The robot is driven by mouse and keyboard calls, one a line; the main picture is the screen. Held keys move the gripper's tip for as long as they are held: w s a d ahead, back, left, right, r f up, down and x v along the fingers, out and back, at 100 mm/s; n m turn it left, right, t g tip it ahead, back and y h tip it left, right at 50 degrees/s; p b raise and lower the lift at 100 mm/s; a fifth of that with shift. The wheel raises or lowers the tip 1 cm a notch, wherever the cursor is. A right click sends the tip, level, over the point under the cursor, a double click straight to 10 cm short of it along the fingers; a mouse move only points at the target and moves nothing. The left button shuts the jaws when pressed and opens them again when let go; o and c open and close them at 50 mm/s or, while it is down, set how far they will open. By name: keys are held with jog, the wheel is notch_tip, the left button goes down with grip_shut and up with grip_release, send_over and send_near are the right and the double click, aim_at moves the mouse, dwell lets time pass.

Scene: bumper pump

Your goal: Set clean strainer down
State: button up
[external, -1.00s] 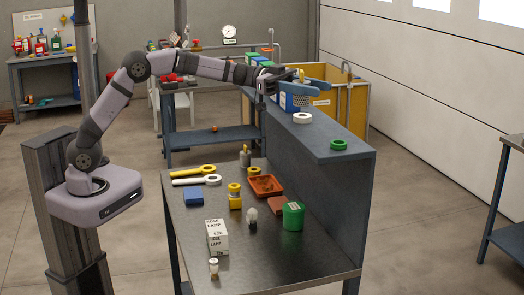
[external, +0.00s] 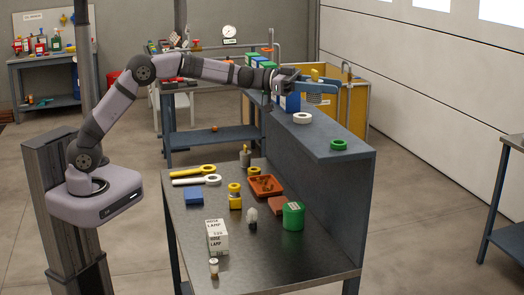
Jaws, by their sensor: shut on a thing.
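My gripper (external: 322,91) is at the far end of the ledge, above its top, with its blue fingers pointing right. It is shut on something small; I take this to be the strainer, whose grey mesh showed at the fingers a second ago. The strainer is now hidden or too small to make out. A blue container (external: 291,103) stands just below and behind the gripper. The grey raised ledge (external: 318,142) carries a white ring (external: 302,118) and a green ring (external: 338,144), both nearer the camera than the gripper.
A yellow-sided bin (external: 347,105) stands behind the ledge. Between the two rings the ledge is clear.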

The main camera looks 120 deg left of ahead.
jog(key=shift+f+p, duration=0.85)
jog(key=shift+f, duration=3)
jog(key=shift+f, duration=0.15)
jog(key=o, duration=1.1)
jog(key=shift+c, duration=0.2)
jog(key=shift+f+b, duration=0.2)
jog(key=shift+b, duration=0.3)
jog(key=s+b, duration=0.1)
jog(key=s, duration=0.1)
jog(key=s+b, duration=0.1)
jog(key=s, duration=0.1)
jog(key=s+d+b, duration=0.1)
jog(key=s+b, duration=0.1)
jog(key=shift+f, duration=0.1)
jog(key=shift+o, duration=0.5)
jog(key=shift+s+d, duration=0.1)
jog(key=shift+s, duration=0.55)
